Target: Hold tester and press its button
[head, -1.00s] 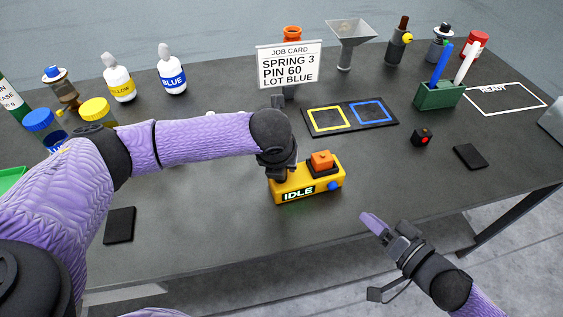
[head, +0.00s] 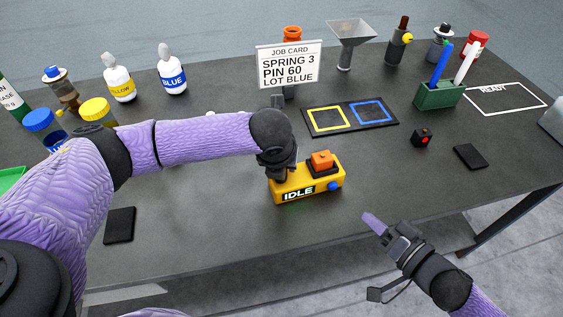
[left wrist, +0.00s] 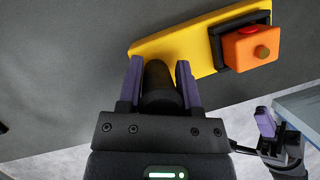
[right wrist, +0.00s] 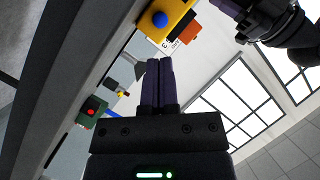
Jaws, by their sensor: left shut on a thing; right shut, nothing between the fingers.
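The tester (head: 308,187) is a yellow box on the dark table, with a lit IDLE display on its front. A blue button (head: 334,186) sits at its right end. An orange block (head: 321,160) sits in a black holder on its top. My left gripper (left wrist: 158,80) is shut on the tester's dark upright grip (left wrist: 158,82), at the left end of the box. In the head view my left wrist hides most of those fingers. My right gripper (head: 373,223) is shut and empty, apart from the tester, to its lower right, by the table's front edge.
A job card (head: 289,66) stands behind the tester, near a black mat with yellow and blue squares (head: 371,112). A small black box with a red button (head: 422,138) and a dark pad (head: 470,157) lie to the right. Bottles stand back left.

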